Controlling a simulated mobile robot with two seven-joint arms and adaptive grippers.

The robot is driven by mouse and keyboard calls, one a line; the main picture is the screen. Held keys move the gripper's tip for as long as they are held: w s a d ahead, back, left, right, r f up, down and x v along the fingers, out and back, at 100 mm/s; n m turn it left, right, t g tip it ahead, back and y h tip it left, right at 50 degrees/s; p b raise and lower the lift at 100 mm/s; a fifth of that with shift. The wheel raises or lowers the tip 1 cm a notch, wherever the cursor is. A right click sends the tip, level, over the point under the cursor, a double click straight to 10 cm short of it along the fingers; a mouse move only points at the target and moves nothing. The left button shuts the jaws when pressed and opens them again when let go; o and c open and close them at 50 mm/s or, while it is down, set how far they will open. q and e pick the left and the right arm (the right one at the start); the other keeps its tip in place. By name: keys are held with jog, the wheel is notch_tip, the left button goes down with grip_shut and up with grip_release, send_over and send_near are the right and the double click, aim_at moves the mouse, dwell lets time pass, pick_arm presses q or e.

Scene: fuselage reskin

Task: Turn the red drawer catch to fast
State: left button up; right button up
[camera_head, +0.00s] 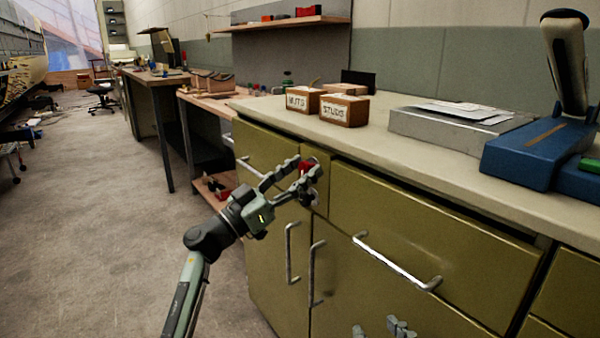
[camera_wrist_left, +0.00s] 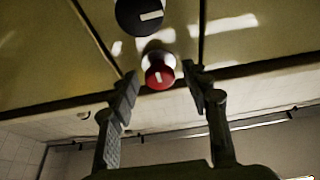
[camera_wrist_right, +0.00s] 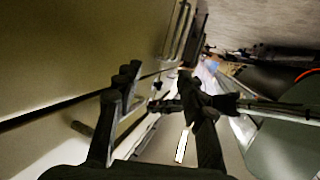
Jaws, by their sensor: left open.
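The red drawer catch (camera_head: 306,166) is a round knob on a narrow olive panel between two drawers, partly hidden by my left gripper in the head view. In the left wrist view the red catch (camera_wrist_left: 160,76) shows a short white mark, and a black knob (camera_wrist_left: 138,15) with a white bar sits beyond it. My left gripper (camera_head: 303,178) is open, its fingers on either side of the red catch; I cannot tell whether they touch it. My right gripper (camera_head: 383,329) is open and empty, low in front of the cabinet doors.
A wide drawer (camera_head: 420,245) with a bar handle (camera_head: 397,262) is right of the catch. Vertical door handles (camera_head: 315,275) stick out below. The worktop (camera_head: 385,150) holds two labelled wooden boxes (camera_head: 343,110), a grey case (camera_head: 445,126) and a blue tool (camera_head: 530,155).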

pick_arm(q)
jog(key=shift+c, duration=0.4)
grip_shut()
